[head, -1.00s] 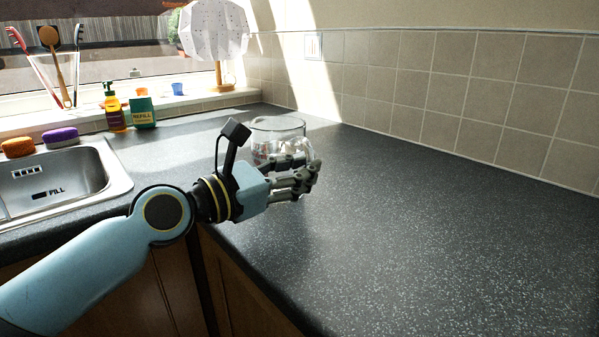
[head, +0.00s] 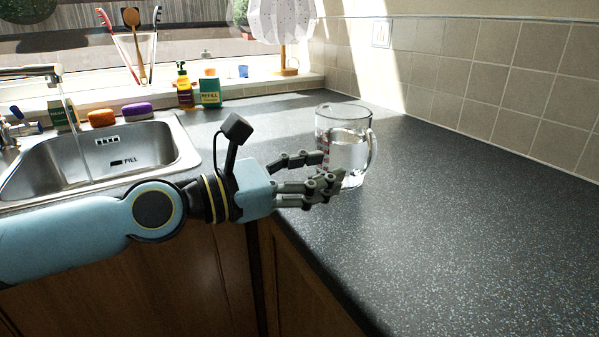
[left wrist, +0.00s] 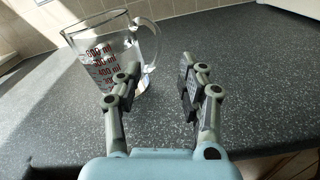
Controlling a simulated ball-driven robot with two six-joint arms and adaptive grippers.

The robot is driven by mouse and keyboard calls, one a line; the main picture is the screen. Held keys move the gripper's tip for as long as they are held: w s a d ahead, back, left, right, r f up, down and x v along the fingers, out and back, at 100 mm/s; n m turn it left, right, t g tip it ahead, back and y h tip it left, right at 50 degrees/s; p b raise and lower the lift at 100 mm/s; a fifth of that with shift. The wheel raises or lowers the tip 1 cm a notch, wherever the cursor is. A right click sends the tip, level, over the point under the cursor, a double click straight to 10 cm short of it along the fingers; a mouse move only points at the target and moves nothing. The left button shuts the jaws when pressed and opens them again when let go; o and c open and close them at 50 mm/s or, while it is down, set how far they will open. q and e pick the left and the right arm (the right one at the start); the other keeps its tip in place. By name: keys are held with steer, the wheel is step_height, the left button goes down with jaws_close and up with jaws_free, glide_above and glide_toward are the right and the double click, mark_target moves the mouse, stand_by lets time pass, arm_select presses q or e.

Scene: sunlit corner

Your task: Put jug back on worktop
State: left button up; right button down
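A clear glass measuring jug (head: 346,135) stands upright on the dark speckled worktop (head: 430,215), with its handle to the right. It holds clear liquid and has red markings. My left gripper (head: 330,168) is open and empty at the jug's left front side. In the left wrist view the jug (left wrist: 112,50) stands beyond the left finger, outside the gap between the fingers of my gripper (left wrist: 158,85). The fingers overlap the jug in the head view, and I cannot tell whether they touch it. My right gripper is not in view.
A steel sink (head: 100,155) with a running tap (head: 30,72) is at the left. Sponges, bottles and a utensil glass (head: 133,60) stand behind it near the window. A tiled wall (head: 480,95) runs along the back. The worktop at right is clear.

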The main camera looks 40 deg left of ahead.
arm_select(q)
steer(key=shift+v, duration=1.65)
